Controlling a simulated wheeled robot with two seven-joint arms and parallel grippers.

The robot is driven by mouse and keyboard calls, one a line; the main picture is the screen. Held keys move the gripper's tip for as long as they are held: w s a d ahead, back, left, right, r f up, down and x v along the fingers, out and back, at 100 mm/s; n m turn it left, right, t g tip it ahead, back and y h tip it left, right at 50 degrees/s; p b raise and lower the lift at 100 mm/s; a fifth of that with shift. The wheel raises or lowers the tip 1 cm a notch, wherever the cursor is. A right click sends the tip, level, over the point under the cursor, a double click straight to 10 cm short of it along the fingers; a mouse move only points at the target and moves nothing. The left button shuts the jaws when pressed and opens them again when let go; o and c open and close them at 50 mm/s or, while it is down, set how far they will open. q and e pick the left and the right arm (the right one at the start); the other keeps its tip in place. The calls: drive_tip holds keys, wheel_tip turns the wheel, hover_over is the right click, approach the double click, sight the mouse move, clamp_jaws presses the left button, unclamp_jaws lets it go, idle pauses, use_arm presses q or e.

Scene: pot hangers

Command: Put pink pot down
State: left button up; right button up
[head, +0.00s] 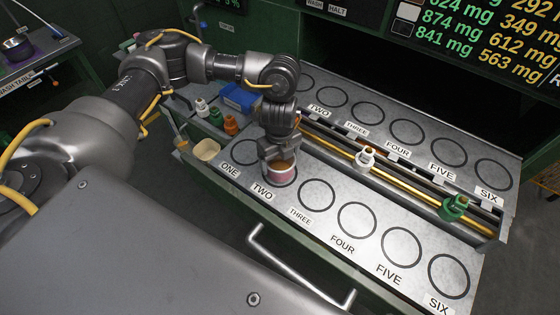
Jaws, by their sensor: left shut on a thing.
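The pink pot (281,174) is a small round pot with a pink side and a brownish top. It is at the front-row circle labelled TWO, in the middle of the head view. My left gripper (279,158) points down from above and is shut on the pot. The pot covers most of that circle. I cannot tell whether its base touches the metal surface. My right gripper is not in view.
A rail (400,181) with a white fitting (365,158) and a green fitting (454,208) runs between two rows of circles. Front circles THREE to SIX are empty. Small bottles (231,125), a blue box (240,98) and a beige cup (206,150) stand left.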

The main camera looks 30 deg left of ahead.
use_arm(q)
drive_tip(key=shift+f, duration=0.15)
drive_tip(key=o, duration=1)
drive_tip(key=shift+o, duration=0.2)
drive_tip(key=shift+r, duration=0.35)
wheel_tip(320, 180, up, 12)
drive_tip(key=b, duration=0.2)
drive_tip(key=shift+f+b, duration=0.15)
drive_tip(key=shift+b, duration=0.2)
